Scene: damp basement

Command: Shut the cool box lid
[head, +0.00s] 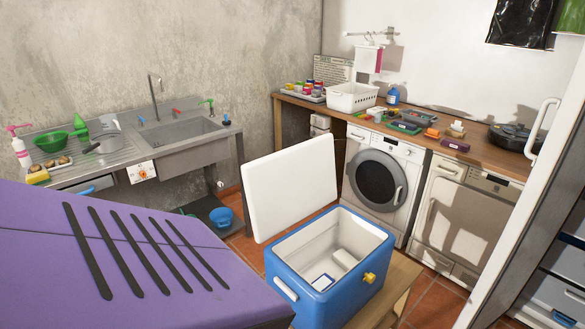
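A blue cool box (318,289) with a white inner liner stands at the lower middle of the head view. Its white lid (289,187) is open and stands up steeply along the box's back left side. A yellow fitting (369,277) sits on the right front wall, and a white handle (285,289) is on the left end. Neither of my grippers shows in this view.
The box rests on a wooden surface (398,290). A large purple slotted object (130,258) fills the lower left. A metal sink (184,137) stands behind it. Washing machines (377,182) stand under a cluttered wooden counter at the back right. Tiled floor shows between.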

